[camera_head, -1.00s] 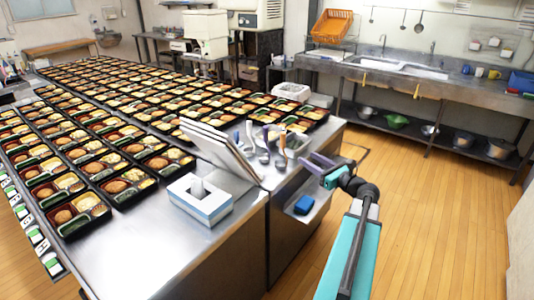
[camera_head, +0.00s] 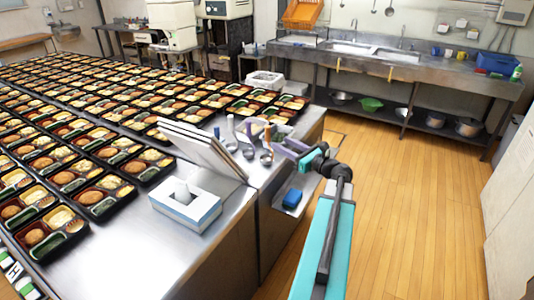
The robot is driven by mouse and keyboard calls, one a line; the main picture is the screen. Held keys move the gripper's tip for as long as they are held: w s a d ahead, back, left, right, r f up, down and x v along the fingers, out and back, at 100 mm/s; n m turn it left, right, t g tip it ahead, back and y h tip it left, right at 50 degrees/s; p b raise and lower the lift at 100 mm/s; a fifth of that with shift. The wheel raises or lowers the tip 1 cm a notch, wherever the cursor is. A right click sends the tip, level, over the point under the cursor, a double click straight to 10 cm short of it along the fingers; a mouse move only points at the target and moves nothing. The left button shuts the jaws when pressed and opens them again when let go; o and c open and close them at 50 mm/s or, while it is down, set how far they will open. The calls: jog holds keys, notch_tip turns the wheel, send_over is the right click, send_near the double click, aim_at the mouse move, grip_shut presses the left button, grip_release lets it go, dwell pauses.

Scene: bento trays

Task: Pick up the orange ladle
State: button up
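The orange ladle (camera_head: 267,134) stands handle up at the right end of the metal counter, the rightmost of a small group of ladles. Its bowl is low near the counter top. My gripper (camera_head: 280,148), with purple fingers, is just to the right of it and points toward it. The two fingers look apart, with nothing seen between them. Whether a fingertip touches the ladle is too small to tell.
Other ladles (camera_head: 249,132) stand close on the left. Leaning white boards (camera_head: 200,148) and a tissue box (camera_head: 186,205) are nearer. Bento trays (camera_head: 100,200) fill the counter's left. A blue item (camera_head: 292,197) sits on a lower shelf. The wooden floor (camera_head: 400,220) on the right is clear.

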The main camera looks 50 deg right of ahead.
aim_at(269, 138)
jog(key=shift+w+p, duration=0.9)
jog(key=shift+w, duration=3.5)
jog(key=w, duration=0.1)
jog(key=w+p, duration=0.1)
jog(key=w, duration=0.1)
jog(key=w+p, duration=0.1)
jog(key=w, duration=0.1)
jog(key=shift+d+f, duration=0.25)
grip_shut()
